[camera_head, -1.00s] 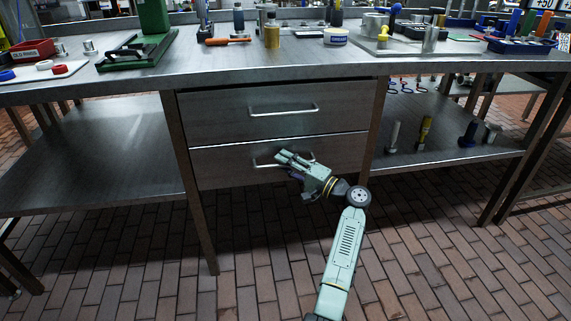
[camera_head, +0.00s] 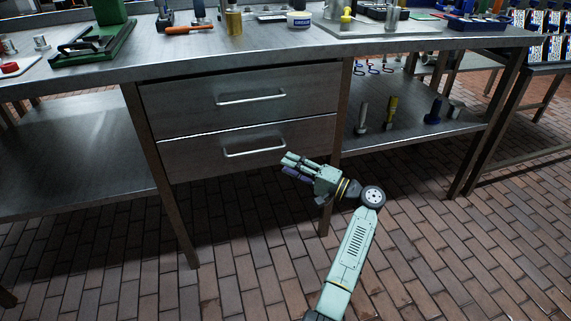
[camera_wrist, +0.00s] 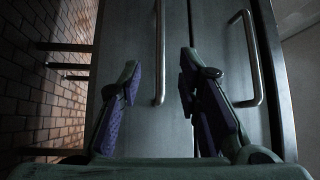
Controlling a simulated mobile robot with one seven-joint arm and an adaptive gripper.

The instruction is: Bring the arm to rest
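My gripper (camera_head: 287,164) is at the end of my pale green arm, in front of the right part of the lower drawer (camera_head: 200,162). In the head view its fingertips lie just right of the lower drawer's handle (camera_head: 254,153). In the wrist view my gripper (camera_wrist: 161,75) shows two fingers with purple pads, spread apart with nothing between them. The handles (camera_wrist: 160,55) of both drawers are seen beyond the fingers. I cannot tell the exact gap to the drawer front.
The metal workbench (camera_head: 290,55) carries tools and parts on top. The upper drawer (camera_head: 185,105) is shut, and the lower one looks shut. Shelves flank the drawers; the right shelf (camera_head: 400,125) holds several upright tools. The brick floor (camera_head: 440,250) on the right is clear.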

